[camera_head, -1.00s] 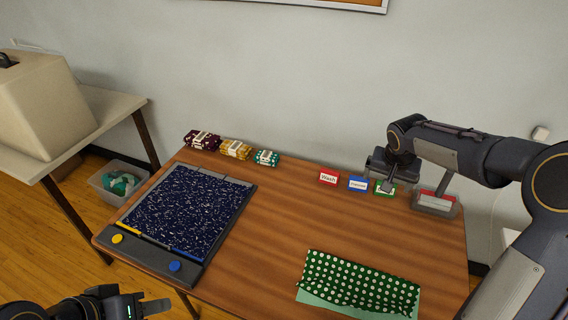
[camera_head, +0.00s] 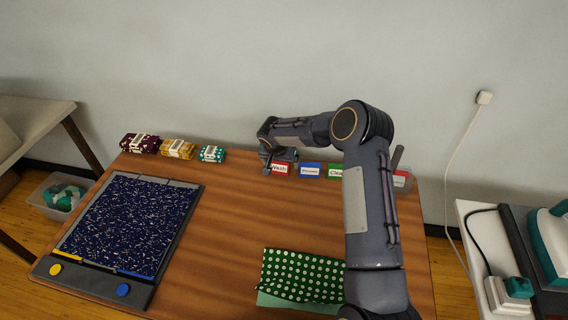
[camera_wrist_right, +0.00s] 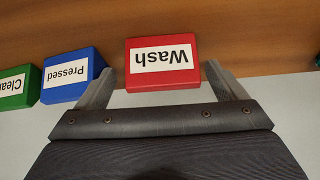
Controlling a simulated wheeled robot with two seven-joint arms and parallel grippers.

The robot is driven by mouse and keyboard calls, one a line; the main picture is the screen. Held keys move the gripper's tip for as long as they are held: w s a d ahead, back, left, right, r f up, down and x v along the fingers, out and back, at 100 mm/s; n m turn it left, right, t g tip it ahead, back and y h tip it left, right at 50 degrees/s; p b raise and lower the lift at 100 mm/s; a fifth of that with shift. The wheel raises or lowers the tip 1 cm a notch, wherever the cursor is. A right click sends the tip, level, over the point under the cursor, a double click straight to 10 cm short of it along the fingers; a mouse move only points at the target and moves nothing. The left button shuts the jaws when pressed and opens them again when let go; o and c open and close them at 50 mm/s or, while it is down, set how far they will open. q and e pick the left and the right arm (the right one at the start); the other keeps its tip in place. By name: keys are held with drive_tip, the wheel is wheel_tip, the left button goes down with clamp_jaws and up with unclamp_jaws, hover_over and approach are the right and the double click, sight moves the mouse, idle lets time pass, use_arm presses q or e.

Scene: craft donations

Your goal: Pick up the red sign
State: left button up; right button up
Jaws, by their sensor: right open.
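The red sign (camera_head: 280,169), labelled "Wash", stands at the back of the wooden table. In the right wrist view the red sign (camera_wrist_right: 162,63) sits between the two open fingers, upside down in that picture. My right gripper (camera_head: 280,166) is open around the red sign; its fingers lie at either side, and I cannot tell whether they touch it. The right gripper's fingers also show in the wrist view (camera_wrist_right: 165,88). My left gripper is out of view.
A blue "Pressed" sign (camera_head: 311,170) and a green sign (camera_head: 337,171) stand close beside the red one. Folded fabric bundles (camera_head: 178,149) lie to the left. A dark speckled board (camera_head: 128,225) and green dotted cloth (camera_head: 303,275) lie nearer. The table's middle is clear.

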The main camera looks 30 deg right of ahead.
drive_tip(key=shift+w+f, duration=0.2)
drive_tip(key=shift+f, duration=0.25)
drive_tip(key=shift+a, duration=0.1)
drive_tip(key=c, duration=1.1)
drive_tip(key=shift+o, duration=0.2)
drive_tip(key=shift+r, duration=0.1)
